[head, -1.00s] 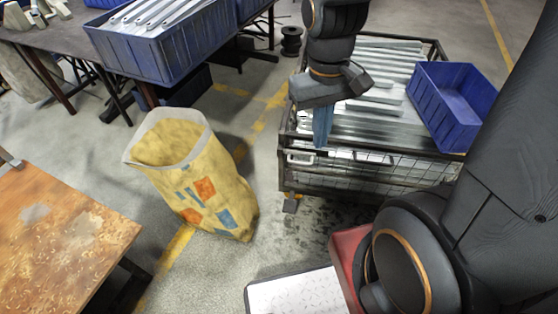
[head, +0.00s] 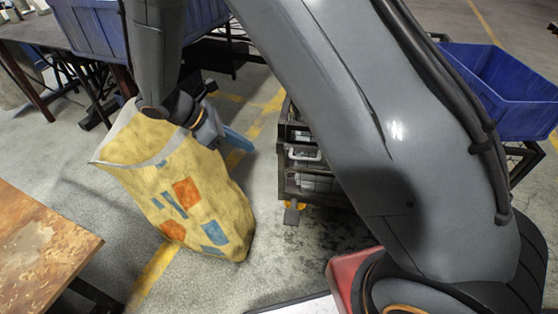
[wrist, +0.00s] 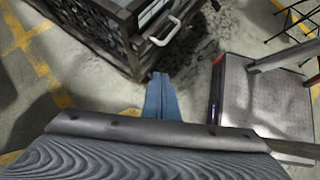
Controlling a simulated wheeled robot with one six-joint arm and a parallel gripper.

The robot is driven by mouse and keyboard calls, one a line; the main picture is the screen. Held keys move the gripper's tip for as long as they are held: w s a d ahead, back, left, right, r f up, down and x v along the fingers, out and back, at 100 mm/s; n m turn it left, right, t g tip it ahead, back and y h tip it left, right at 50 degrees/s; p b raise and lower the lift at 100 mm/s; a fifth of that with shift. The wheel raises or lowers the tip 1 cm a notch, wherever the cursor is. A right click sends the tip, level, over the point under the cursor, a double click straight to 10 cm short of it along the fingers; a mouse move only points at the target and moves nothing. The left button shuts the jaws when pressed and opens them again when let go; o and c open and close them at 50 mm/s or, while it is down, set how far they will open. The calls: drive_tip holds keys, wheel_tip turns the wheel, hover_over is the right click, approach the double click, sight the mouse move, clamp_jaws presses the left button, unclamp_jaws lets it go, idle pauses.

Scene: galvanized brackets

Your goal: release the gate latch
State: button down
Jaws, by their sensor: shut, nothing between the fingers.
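The gate latch (head: 305,155) appears to be a pale, U-shaped handle on the upper front of the dark metal cage (head: 289,186). It also shows in the wrist view (wrist: 166,36), at the cage's near corner, up and slightly right of my fingertips. My gripper (head: 240,140) has blue fingers, closed together and empty. It is left of the cage, apart from the latch, beside the yellow sack. In the wrist view my gripper (wrist: 161,78) points toward the floor by the cage's corner. My arm hides most of the cage in the head view.
A yellow sack (head: 205,205) stands open on the floor, close under my wrist. A blue bin (head: 510,90) sits at the right. A rusty table (head: 40,250) is at the lower left. Open floor lies between the sack and the cage.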

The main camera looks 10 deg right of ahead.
drive_tip(key=shift+w+f, duration=0.1)
drive_tip(key=shift+f, duration=0.05)
drive_tip(key=d+r+b+x, duration=0.1)
drive_tip(key=d+b+x, duration=0.1)
drive_tip(key=x, duration=1)
drive_tip(key=shift+w+d+b, duration=0.15)
drive_tip(key=shift+d+b, duration=0.1)
drive_tip(key=shift+b, duration=0.25)
drive_tip(key=shift+r, duration=0.15)
